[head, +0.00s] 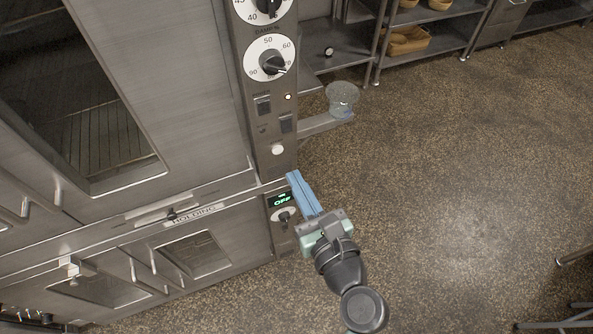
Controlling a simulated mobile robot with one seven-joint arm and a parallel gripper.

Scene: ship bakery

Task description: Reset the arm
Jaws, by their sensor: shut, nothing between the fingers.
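My gripper (294,177) shows in the head view at the middle of the picture. Its blue fingers are closed together and hold nothing. The fingertips are at the oven's control panel (265,160), near its lower end. I cannot tell whether they touch it. Just below and left of the fingertips is a small green display (281,199) that reads OFF. A small dial (284,216) sits under the display. My arm reaches up from the lower right.
The steel oven (190,80) with a lower holding cabinet (150,262) fills the left. A glass container (342,98) stands on a small shelf beside the panel. Shelves with baskets (408,40) stand at the back. Speckled floor (460,180) is open on the right.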

